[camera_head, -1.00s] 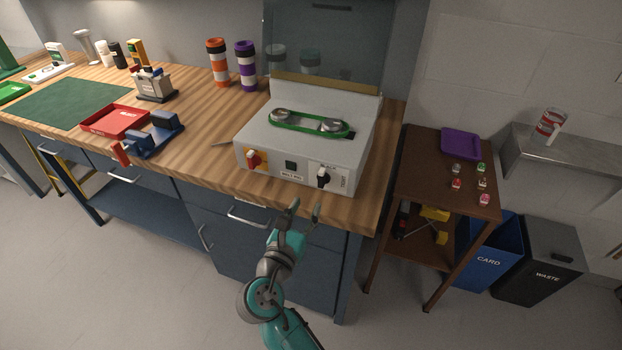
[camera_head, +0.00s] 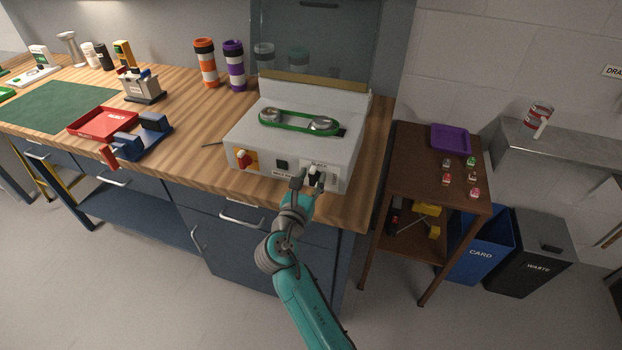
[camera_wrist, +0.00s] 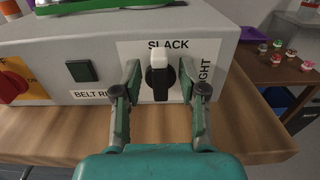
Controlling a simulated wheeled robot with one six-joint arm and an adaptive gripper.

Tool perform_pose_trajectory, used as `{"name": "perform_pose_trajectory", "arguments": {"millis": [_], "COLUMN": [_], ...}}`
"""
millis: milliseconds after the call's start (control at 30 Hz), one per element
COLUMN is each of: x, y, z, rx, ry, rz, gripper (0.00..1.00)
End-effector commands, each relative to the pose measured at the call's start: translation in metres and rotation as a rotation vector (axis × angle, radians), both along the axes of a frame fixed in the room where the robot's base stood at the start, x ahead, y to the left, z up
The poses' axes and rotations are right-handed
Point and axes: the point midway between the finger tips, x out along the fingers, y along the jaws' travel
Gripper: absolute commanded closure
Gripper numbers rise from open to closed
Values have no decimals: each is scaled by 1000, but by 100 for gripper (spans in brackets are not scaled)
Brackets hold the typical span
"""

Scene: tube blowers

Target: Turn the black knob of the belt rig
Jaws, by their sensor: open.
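The belt rig (camera_head: 247,131) is a light grey box on the wooden bench, with a green belt (camera_head: 299,121) around two pulleys on top. Its black knob (camera_wrist: 159,82) has a white pointer tip facing up toward the word SLACK in the wrist view. The word TIGHT is partly hidden at the right of the label. My gripper (camera_wrist: 160,85) is open, with one finger on each side of the knob. I cannot tell whether the fingers touch it. In the head view my gripper (camera_head: 309,179) is at the rig's front face and partly covers the knob (camera_head: 315,176).
A red and yellow switch (camera_head: 243,159) and a dark square button (camera_head: 281,164) sit left of the knob on the panel. A brown side table (camera_head: 412,160) with a purple tray (camera_head: 451,138) stands at the right. Bins stand beyond it.

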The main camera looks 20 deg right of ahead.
Motion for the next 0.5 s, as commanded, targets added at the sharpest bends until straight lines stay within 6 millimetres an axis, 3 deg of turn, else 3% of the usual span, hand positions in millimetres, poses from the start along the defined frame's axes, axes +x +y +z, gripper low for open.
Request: {"name": "perform_pose_trajectory", "arguments": {"millis": [67,100,233,267,500], "x": [0,0,0,0,0], "y": [0,0,0,0,0], "z": [0,0,0,0,0], "rx": [0,0,0,0,3], "ry": [0,0,0,0,-2], "rz": [0,0,0,0,0], "gripper": [58,63,96,100,100]}}
